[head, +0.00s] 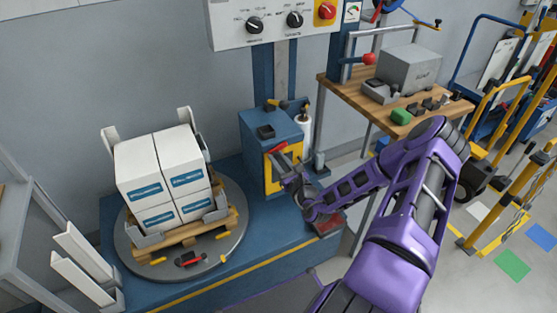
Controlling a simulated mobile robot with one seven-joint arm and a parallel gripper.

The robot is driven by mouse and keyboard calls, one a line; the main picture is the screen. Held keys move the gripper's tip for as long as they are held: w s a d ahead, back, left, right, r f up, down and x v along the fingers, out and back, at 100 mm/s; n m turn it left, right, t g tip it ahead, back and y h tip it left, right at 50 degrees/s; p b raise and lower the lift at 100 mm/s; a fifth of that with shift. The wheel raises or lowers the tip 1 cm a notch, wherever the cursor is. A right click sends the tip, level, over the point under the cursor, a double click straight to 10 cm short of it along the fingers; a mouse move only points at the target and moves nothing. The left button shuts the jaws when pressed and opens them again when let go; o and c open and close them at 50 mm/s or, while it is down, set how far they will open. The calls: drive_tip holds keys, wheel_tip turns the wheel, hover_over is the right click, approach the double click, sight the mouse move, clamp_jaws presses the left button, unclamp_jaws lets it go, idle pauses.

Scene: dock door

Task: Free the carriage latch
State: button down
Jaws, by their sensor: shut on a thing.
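The carriage appears to be the blue box (256,137) with a yellow front panel (270,178) on the blue column. A red-handled lever (277,148), which looks like the carriage latch, is on its front near the top of the yellow panel. My gripper (285,162) reaches in from the right and is shut on this lever. The fingertips are small and partly hidden, so the exact grip and the latch's catch cannot be made out.
A white film roll (302,136) stands close to the right of the carriage. White boxes (160,175) stand on a pallet on the round turntable (225,262) at left. A wooden bench (445,108) with tools is at right. The blue base (262,235) between is mostly clear.

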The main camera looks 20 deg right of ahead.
drive_tip(key=shift+a+r+m+p, duration=0.1)
drive_tip(key=shift+r+m+p, duration=0.65)
drive_tip(key=shift+p, duration=0.75)
drive_tip(key=shift+m+p, duration=0.85)
drive_tip(key=shift+m, duration=0.3)
drive_tip(key=c, duration=0.7)
unclamp_jaws()
drive_tip(key=shift+o, duration=0.2)
drive_tip(key=shift+s, duration=0.1)
drive_tip(key=s, duration=1.7)
drive_tip(key=shift+s+d, duration=0.15)
drive_tip(key=shift+d, duration=0.15)
drive_tip(key=shift+f, duration=0.1)
